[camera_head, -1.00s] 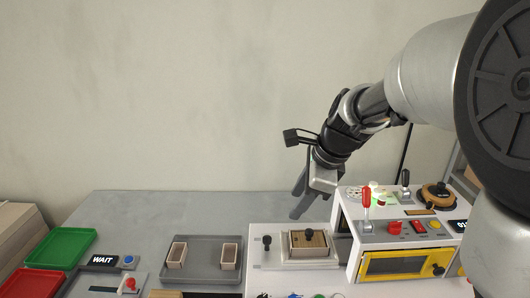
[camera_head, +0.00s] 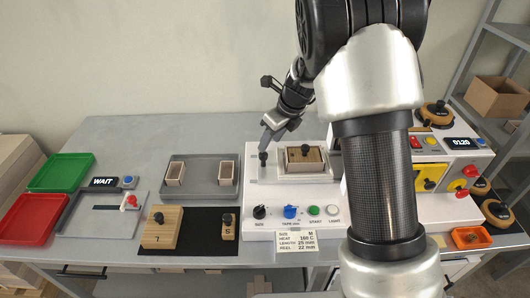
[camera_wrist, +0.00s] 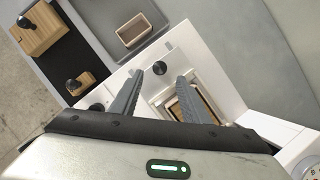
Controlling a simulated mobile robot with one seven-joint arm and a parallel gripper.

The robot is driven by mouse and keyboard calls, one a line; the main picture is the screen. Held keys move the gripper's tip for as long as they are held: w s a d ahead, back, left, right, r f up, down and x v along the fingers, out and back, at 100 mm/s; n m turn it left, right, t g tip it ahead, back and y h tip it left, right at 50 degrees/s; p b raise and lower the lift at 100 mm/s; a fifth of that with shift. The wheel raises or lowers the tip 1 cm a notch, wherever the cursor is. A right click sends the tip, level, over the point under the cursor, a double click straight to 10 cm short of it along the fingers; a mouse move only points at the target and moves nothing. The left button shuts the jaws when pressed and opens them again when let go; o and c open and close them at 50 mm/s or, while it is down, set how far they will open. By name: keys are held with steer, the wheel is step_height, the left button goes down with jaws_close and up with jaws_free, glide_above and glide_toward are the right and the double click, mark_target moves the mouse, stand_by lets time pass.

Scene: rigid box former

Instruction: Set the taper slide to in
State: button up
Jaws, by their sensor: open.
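A black round knob (camera_head: 263,158) stands on the white machine, left of the wooden block. It appears to be the taper slide's handle, but no readable label confirms this. The knob also shows in the wrist view (camera_wrist: 160,68), just beyond and between my fingertips. My gripper (camera_head: 266,143) is open, with its fingers pointing down close to the knob. In the wrist view my gripper (camera_wrist: 158,80) has nothing between its fingers. I cannot tell whether a finger touches the knob.
The wooden block (camera_head: 304,154) sits in a frame right of the knob. The white front panel (camera_head: 295,222) carries several knobs and buttons. A grey tray (camera_head: 200,194) with two small boxes lies to the left. The taller machine with a yellow door (camera_head: 428,171) stands to the right.

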mark_target(265, 154)
steer(key=x, duration=0.7)
jaws_close()
